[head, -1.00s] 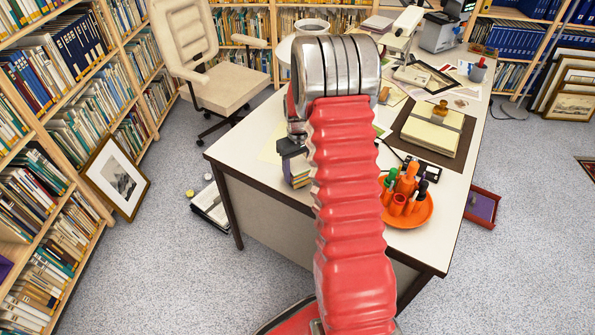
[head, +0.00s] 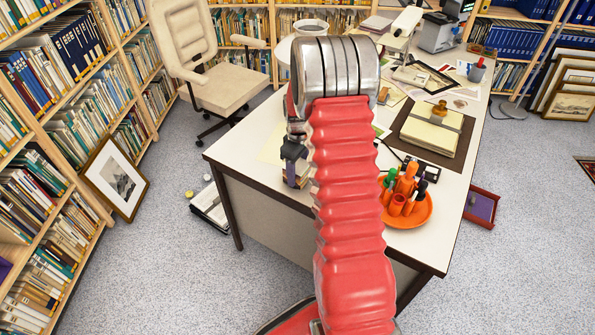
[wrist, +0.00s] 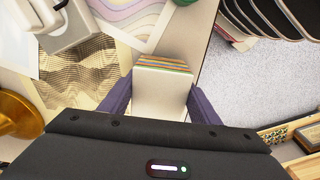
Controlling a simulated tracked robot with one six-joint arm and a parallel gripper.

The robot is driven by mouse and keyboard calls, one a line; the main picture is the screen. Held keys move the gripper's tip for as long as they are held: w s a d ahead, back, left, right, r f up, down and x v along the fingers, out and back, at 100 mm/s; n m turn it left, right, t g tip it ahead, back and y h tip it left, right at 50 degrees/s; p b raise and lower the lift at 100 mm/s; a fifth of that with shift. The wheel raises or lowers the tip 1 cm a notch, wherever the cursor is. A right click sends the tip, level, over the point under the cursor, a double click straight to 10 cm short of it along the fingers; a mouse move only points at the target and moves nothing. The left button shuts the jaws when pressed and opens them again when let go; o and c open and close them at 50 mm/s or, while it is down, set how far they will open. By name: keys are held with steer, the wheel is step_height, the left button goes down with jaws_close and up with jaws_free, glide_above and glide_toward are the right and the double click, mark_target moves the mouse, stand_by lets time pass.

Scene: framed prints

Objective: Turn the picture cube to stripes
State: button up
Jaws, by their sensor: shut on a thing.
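The picture cube (wrist: 160,97) is between my gripper's two purple fingers in the wrist view. A plain cream face is turned to the wrist camera, and a narrow band of coloured stripes shows along its far edge. My gripper (wrist: 161,90) is shut on it, one finger on each side. I cannot tell whether the cube touches the desk.
The white desk (head: 255,160) holds an orange tray (head: 408,217) of pens right of my arm and a dark mat (head: 410,110) with a stack of paper. The wrist view shows prints (wrist: 75,70) and a brass object (wrist: 15,115) near the cube. An office chair (head: 225,85) stands behind.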

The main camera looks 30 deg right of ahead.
mark_target(298, 165)
steer(key=shift+w+r, duration=0.1)
steer(key=shift+w, duration=0.15)
steer(key=o, duration=0.7)
steer(key=shift+c, duration=0.2)
steer(key=o, duration=0.4)
steer(key=shift+s, duration=0.1)
step_height(298, 165, up, 14)
steer(key=shift+f, duration=0.2)
